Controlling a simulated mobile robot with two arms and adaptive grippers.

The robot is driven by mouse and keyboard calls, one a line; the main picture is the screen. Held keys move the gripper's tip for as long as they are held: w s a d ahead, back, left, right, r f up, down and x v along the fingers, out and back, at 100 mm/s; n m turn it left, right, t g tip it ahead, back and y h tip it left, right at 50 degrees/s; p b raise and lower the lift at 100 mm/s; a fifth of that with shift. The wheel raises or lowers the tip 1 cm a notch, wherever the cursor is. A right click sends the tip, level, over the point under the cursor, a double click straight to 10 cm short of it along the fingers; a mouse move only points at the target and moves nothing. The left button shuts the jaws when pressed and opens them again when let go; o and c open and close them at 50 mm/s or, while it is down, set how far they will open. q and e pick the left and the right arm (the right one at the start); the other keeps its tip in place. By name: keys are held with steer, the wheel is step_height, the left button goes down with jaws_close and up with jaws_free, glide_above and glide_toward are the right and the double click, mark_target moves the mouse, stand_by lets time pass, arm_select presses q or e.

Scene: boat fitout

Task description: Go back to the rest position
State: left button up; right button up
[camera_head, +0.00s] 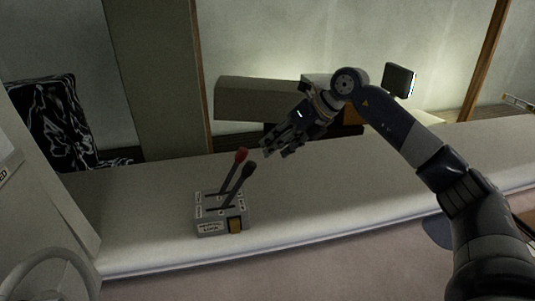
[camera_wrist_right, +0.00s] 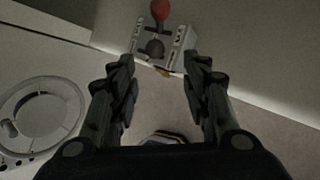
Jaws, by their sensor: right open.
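My right gripper (camera_head: 277,147) is open and empty above the counter, to the right of the throttle control box. The control box (camera_head: 208,227) is light grey and has two levers, one with a red knob (camera_head: 241,155) and one with a black knob (camera_head: 249,169). The gripper is apart from both levers. In the right wrist view the two fingers (camera_wrist_right: 160,85) are spread, and the control box (camera_wrist_right: 181,40) with its red knob (camera_wrist_right: 160,9) lies beyond them. My left gripper is not in view.
A long grey counter (camera_head: 330,190) carries the control box and has clear room to its right. A steering wheel (camera_head: 42,283) is at the lower left; a round wheel also shows in the right wrist view (camera_wrist_right: 42,114). A black-and-white patterned chair (camera_head: 48,118) stands behind the counter.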

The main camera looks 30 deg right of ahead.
steer(key=shift+s+d+r, duration=0.2)
steer(key=shift+r, duration=0.1)
steer(key=shift+a, duration=0.1)
